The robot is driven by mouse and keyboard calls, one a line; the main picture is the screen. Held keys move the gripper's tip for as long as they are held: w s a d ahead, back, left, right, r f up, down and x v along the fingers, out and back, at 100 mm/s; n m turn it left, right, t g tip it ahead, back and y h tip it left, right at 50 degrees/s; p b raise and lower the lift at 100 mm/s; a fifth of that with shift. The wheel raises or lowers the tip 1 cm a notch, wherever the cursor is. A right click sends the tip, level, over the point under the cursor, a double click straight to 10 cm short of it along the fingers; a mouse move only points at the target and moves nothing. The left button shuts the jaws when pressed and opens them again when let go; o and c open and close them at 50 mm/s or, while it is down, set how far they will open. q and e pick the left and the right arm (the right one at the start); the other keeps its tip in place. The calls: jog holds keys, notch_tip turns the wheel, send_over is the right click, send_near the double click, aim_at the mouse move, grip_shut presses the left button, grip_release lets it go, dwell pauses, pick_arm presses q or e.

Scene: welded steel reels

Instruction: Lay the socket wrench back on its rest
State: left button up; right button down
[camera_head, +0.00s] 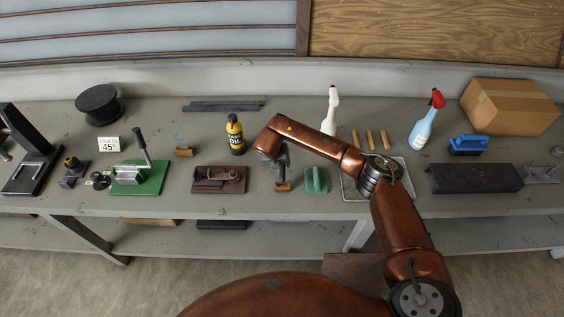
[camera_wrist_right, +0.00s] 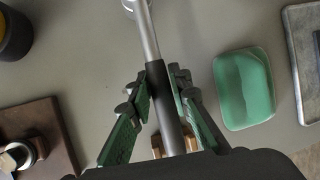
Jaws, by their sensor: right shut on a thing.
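The socket wrench (camera_wrist_right: 149,40) has a bright steel shaft and a dark grip. My right gripper (camera_wrist_right: 157,98), with green-padded fingers, is shut around the dark grip. In the head view my right gripper (camera_head: 281,158) is over the bench, partly hidden by my arm, which also hides most of the wrench. A small wooden block (camera_head: 283,187), seemingly the rest, stands just below the gripper. In the wrist view the wooden block (camera_wrist_right: 157,147) shows beside and under the grip; I cannot tell whether they touch. My left gripper is not in view.
A green dish (camera_head: 316,180) stands close right of the block, with a metal tray (camera_head: 350,190) beyond. A brown board with a fixture (camera_head: 205,186) is left. A black-and-yellow oil bottle (camera_head: 236,138) stands behind left. Another small wooden block (camera_head: 184,152) is farther left.

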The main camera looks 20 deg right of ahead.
jog(key=shift+s+r, duration=0.2)
jog(key=shift+r, duration=0.05)
jog(key=shift+w+f, duration=0.1)
dwell(0.4)
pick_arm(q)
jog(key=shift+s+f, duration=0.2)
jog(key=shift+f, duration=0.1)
pick_arm(e)
jog(key=shift+f, duration=0.3)
pick_arm(q)
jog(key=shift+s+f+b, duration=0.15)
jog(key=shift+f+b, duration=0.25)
jog(key=shift+b, duration=0.25)
pick_arm(e)
jog(key=shift+f, duration=0.65)
jog(key=c, duration=1.7)
grip_release()
jog(key=shift+s, duration=0.2)
